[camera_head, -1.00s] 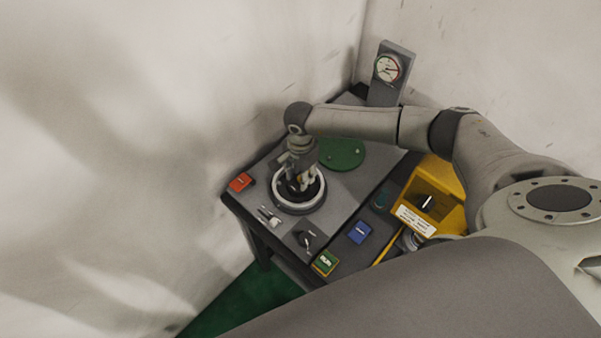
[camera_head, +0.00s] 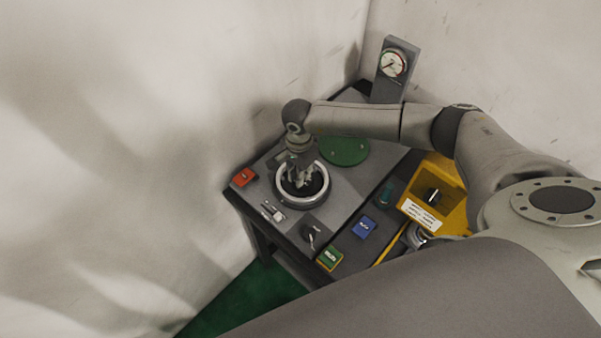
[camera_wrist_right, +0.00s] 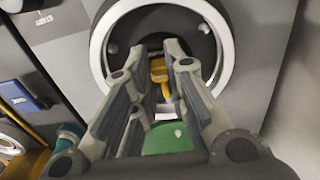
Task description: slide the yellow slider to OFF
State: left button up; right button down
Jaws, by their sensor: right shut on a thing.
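My right gripper (camera_head: 303,183) reaches down into a white-rimmed round fixture (camera_head: 279,190) on the bench. In the right wrist view its two fingers (camera_wrist_right: 161,60) are close together on a small yellow part (camera_wrist_right: 160,73) inside the white ring (camera_wrist_right: 226,50). This yellow part looks like the slider, but its label and end marks are not readable. In the head view the gripper hides it. My left gripper is not in view.
Around the fixture are a red button (camera_head: 244,177), small metal switches (camera_head: 272,211), a black knob (camera_head: 314,234), a green button (camera_head: 330,258), a blue button (camera_head: 363,226) and a green disc (camera_head: 344,151). A yellow box (camera_head: 447,211) and a gauge (camera_head: 393,63) stand to the right and behind.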

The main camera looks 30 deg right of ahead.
jog(key=c, duration=1.8)
grip_release()
jog(key=shift+a, duration=0.2)
jog(key=o, duration=0.4)
jog(key=shift+s, duration=0.1)
jog(key=shift+c, duration=0.2)
jog(key=shift+r, duration=0.1)
jog(key=shift+r, duration=0.2)
notch_tip(320, 180, up, 12)
jog(key=shift+f, duration=0.2)
jog(key=shift+a, duration=0.1)
